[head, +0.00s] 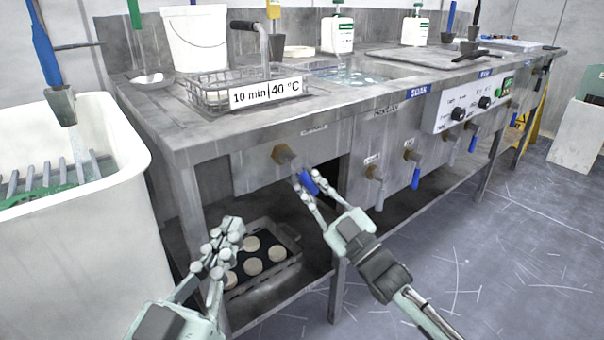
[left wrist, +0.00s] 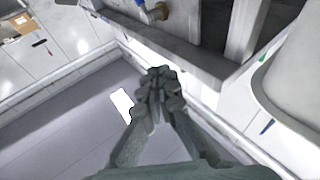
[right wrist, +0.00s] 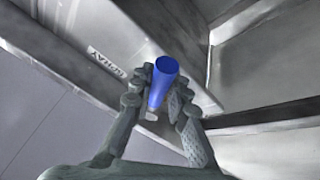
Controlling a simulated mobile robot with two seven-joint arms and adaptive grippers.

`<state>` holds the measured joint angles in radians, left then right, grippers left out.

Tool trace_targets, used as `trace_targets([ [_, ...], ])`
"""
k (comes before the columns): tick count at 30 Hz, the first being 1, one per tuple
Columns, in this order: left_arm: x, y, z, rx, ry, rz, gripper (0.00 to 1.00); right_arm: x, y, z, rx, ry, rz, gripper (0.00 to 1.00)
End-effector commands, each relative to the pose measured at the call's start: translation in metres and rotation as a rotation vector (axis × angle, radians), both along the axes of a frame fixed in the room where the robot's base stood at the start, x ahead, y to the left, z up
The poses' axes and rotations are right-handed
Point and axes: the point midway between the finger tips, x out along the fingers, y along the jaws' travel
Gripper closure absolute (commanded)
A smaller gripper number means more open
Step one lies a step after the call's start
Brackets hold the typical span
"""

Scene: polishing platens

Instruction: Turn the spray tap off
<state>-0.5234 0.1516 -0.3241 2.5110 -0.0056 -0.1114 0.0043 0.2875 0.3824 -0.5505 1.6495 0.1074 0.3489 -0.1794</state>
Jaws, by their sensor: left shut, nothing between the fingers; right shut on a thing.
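The spray tap has a brass body (head: 284,154) on the front of the bench at the left. Its blue handle (head: 309,183) slants down to the right; it also shows in the right wrist view (right wrist: 163,80). My right gripper (head: 308,190) is shut on this handle, with a finger on each side. A label reading SPRAY (right wrist: 106,62) sits on the panel near it. My left gripper (head: 228,238) is shut and empty, in front of the lower shelf, left of and below the tap; its fingers meet in the left wrist view (left wrist: 160,85).
A white tub (head: 125,240) stands at the left, with a hanging nozzle (head: 61,106) and a faint stream below it. A tray of round discs (head: 290,268) sits on the lower shelf. Other taps (head: 415,165) line the bench front.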

Motion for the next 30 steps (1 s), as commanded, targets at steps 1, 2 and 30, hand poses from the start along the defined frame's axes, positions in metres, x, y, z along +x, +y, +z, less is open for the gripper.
trace_targets([
  [1,0.007,0.005,-0.014,0.043,0.074,0.015,1.00,-0.003,0.003,0.000,0.041,0.030,0.002,1.00],
  [2,0.009,0.008,-0.023,0.065,0.119,0.022,1.00,-0.004,0.004,0.000,0.063,0.045,0.002,1.00],
  [30,-0.064,0.146,-0.215,0.471,1.151,0.258,1.00,-0.021,0.027,-0.009,0.437,0.315,0.001,1.00],
])
